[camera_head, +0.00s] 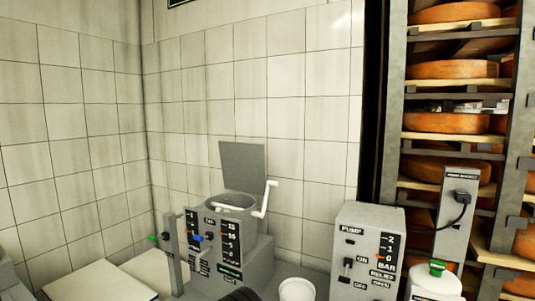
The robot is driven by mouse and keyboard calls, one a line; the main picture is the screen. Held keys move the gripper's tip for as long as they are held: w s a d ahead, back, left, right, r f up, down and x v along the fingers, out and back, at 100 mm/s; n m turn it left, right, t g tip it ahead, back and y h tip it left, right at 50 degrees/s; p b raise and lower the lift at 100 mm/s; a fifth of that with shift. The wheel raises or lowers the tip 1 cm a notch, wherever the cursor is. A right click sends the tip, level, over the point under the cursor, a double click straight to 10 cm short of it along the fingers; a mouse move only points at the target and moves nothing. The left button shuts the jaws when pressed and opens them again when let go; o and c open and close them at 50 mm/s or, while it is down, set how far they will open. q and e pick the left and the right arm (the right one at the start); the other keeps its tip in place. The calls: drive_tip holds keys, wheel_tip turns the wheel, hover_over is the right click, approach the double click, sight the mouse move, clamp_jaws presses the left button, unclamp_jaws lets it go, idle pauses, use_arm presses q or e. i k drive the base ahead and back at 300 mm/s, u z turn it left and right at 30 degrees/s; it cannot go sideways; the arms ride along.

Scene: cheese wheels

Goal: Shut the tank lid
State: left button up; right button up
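The tank (232,226) is a grey box-shaped unit with a round opening on top, standing against the tiled wall. Its lid (243,165) is a flat grey square plate that stands up at the back of the opening, so the tank is open. A white crank handle (266,201) sticks out at the right of the opening. The front of the tank carries a black scale panel (230,236) with white numbers. Neither of my grippers can be made out in the view. A dark ribbed shape shows at the bottom edge, too cut off to identify.
A grey pump box (367,250) with a switch and scale stands to the right. A white cup (297,289) and a white canister with a green cap (434,281) are at the front. A shelf rack (391,130) of orange cheese wheels (450,69) fills the right. A pale slab (95,283) lies at lower left.

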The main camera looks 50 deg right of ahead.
sight(243, 166)
drive_tip(key=z, duration=1.6)
drive_tip(key=i, duration=0.05)
drive_tip(key=u, duration=0.7)
